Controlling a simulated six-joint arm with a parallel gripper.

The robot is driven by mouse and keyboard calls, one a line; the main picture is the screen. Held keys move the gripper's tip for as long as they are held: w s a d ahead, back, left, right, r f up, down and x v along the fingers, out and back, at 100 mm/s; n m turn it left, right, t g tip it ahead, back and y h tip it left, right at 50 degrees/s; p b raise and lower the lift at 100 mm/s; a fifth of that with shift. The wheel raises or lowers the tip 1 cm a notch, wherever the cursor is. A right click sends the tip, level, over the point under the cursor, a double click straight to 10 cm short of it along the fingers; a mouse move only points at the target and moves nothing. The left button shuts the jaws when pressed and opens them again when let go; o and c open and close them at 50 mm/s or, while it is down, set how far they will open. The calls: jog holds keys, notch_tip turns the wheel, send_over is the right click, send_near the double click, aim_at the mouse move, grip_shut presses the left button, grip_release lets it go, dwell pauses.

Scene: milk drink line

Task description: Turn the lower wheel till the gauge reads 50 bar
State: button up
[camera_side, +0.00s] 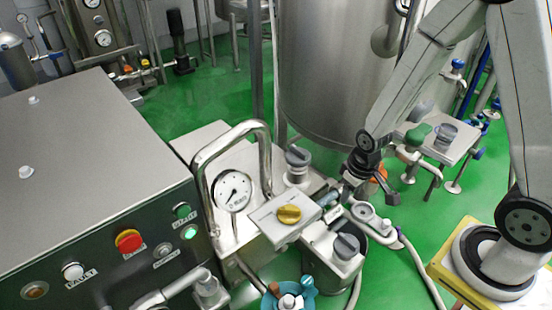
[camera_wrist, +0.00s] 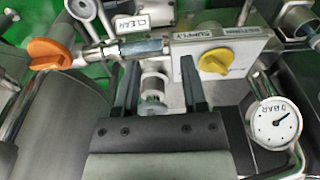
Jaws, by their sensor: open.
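The round white gauge (camera_side: 232,190) stands on the metal unit, and its face also shows in the wrist view (camera_wrist: 273,123). It has a dark needle, but its reading is too small to tell. A grey-topped wheel (camera_side: 298,160) stands to the right of the gauge, and another grey-topped wheel (camera_side: 346,246) sits lower, nearer the camera. I cannot tell which one is the task's lower wheel. My gripper (camera_wrist: 160,65) is open. In the wrist view a silver cylindrical part (camera_wrist: 152,92) shows between its two dark fingers; I cannot tell whether they touch it.
A yellow knob (camera_side: 289,214) sits on a plate labelled SUPPLY, close to my gripper's right finger in the wrist view. An orange handle (camera_wrist: 50,53) is at the left there. A button panel (camera_side: 130,241), bent pipe (camera_side: 205,155) and large tank (camera_side: 325,80) surround the work.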

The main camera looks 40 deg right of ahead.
jog(key=g, duration=0.1)
send_over(348, 240)
notch_tip(348, 240, down, 12)
jog(key=shift+f, duration=0.15)
jog(key=shift+f, duration=0.2)
jog(key=shift+f, duration=3.65)
grip_shut()
